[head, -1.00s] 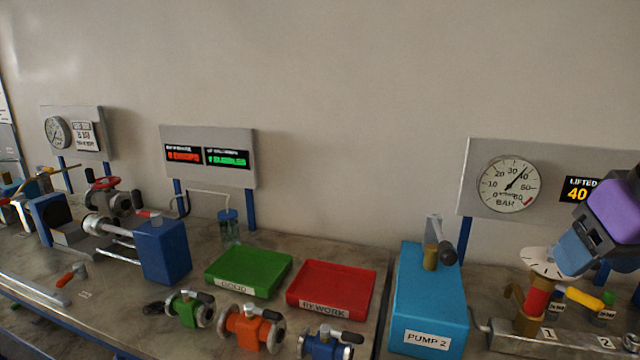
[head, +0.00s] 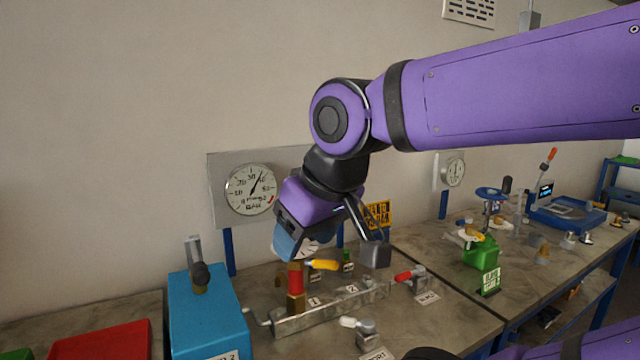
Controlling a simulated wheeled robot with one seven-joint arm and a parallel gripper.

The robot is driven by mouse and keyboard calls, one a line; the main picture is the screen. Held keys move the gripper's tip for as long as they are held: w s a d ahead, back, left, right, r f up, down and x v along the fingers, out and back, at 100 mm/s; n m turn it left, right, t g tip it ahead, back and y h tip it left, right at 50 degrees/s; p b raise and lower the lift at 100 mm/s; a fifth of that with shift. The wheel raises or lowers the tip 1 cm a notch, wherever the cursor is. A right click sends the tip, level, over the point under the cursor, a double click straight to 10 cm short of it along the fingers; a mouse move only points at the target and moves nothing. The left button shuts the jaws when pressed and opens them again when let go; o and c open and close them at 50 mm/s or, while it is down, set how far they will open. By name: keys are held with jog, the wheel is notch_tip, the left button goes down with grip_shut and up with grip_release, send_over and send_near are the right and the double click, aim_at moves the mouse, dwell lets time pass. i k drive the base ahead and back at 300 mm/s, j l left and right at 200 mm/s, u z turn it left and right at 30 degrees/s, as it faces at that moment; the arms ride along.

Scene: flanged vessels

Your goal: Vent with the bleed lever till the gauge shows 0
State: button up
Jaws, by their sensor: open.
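The round BAR gauge (head: 250,189) hangs on a grey wall panel at centre left. Its needle points up and right, roughly between 30 and 40. My gripper (head: 290,244) has blue ends, points down and hangs in front of the red-and-brass valve (head: 295,280); I see no grasp. It partly hides that valve's white scale disc (head: 310,250). The valve has a yellow handle (head: 322,264) beside it. A red-handled lever (head: 404,275) sits at the manifold's right, and a white-handled lever (head: 352,322) in front. Their labels are too small to tell which is the bleed.
The blue pump box (head: 205,320) stands left of the metal manifold (head: 330,312). A red tray (head: 100,342) is at far left. A green container (head: 481,252) and a blue device (head: 565,213) stand on the right bench. My purple arm crosses the upper right.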

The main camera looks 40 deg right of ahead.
aim_at(419, 270)
jog(key=z, duration=1.1)
